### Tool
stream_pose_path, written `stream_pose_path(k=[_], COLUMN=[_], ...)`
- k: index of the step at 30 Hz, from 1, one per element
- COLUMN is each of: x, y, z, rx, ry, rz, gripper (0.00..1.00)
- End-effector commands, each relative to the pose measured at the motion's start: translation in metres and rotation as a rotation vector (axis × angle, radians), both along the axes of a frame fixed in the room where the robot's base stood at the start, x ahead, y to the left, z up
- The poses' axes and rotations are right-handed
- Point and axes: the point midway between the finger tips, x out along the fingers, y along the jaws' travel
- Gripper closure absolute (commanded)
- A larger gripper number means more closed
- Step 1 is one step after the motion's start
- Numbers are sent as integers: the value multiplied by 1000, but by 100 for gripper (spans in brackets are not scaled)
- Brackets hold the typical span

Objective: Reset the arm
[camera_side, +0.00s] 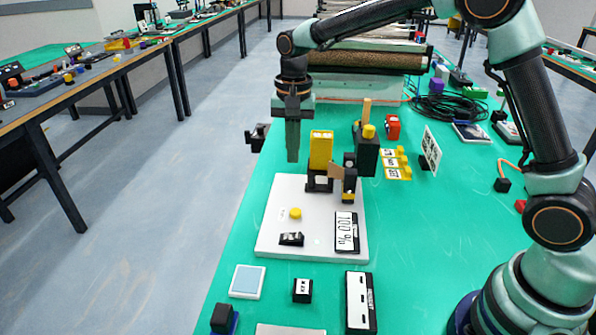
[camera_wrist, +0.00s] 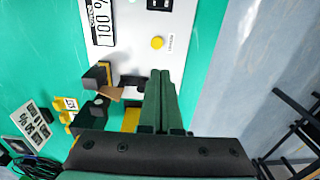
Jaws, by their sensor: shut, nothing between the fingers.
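My gripper (camera_side: 293,158) hangs pointing down from my arm, above the far left part of the white control panel (camera_side: 275,240). Its fingers are together with nothing between them. In the wrist view the dark green fingers (camera_wrist: 160,98) reach toward the panel, apart from the yellow button (camera_wrist: 157,42). A yellow upright block (camera_side: 321,150) stands just right of the gripper in the side view. My gripper looks clear of it, but the exact gap is hard to tell.
The panel carries a "100 %" display (camera_side: 346,232) and a black switch (camera_side: 291,239). Black and yellow parts (camera_side: 366,152) stand at its far edge. A conveyor roller (camera_side: 368,61) lies behind. Black cables (camera_side: 447,107) lie at the back right. The green table's left edge is near.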

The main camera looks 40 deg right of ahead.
Motion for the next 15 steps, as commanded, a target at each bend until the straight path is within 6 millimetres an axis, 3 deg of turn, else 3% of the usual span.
stream_pose_path(k=[9,15], x=[-2,-21], y=[-1,-13], z=[3,34], rx=[1,3], ry=[-5,-69], rz=[7,99], gripper=[100,100])
